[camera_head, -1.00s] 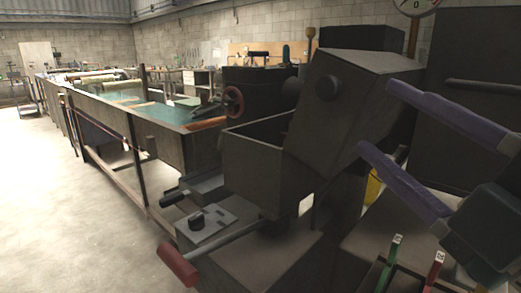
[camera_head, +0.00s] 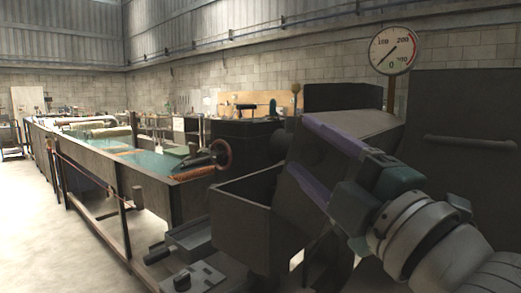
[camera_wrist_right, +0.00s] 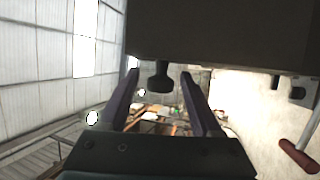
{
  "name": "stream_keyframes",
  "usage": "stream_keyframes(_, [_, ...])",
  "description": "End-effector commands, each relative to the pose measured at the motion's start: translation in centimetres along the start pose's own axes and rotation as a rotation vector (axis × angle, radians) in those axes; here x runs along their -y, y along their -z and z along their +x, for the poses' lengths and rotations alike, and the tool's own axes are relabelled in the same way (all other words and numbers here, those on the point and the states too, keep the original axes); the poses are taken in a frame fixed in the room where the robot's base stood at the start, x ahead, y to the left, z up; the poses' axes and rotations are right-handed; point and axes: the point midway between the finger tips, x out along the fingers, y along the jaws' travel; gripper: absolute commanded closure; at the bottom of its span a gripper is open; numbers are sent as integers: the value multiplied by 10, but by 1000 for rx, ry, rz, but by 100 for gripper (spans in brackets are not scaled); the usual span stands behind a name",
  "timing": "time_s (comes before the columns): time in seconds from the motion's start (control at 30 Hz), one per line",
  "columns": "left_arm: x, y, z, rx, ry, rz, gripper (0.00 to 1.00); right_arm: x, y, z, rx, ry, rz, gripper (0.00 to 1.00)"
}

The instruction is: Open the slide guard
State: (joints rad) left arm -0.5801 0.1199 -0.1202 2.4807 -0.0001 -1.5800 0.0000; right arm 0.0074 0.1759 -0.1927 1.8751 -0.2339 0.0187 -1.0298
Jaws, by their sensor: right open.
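The slide guard (camera_head: 362,122) is a dark, slanted metal cover on the machine, partly hidden behind my right arm in the head view. It fills the top of the right wrist view (camera_wrist_right: 220,35). Its round dark knob (camera_head: 309,149) also shows in the right wrist view (camera_wrist_right: 160,77), on the cover's edge. My right gripper (camera_head: 298,144) is open, its two purple fingers one on each side of the knob. In the right wrist view the fingertips (camera_wrist_right: 160,74) flank the knob with gaps visible. My left gripper is not in view.
An open dark box (camera_head: 245,200) adjoins the guard on the left. A dial gauge (camera_head: 392,50) stands behind my arm. A long bench (camera_head: 150,180) runs back on the left. A red-handled lever (camera_wrist_right: 299,157) shows at lower right in the right wrist view.

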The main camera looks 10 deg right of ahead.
Motion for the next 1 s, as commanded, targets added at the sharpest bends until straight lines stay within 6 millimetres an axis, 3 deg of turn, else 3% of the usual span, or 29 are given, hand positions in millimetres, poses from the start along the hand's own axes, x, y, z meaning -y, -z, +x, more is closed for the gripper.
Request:
stream_keyframes(0.17, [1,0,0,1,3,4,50,0,0,0,0,1,0,37])
stream_keyframes(0.73, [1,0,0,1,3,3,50,0,0,-1,0,1,0,100])
stream_keyframes(1.0, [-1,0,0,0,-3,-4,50,0,0,-1,0,1,-1,100])
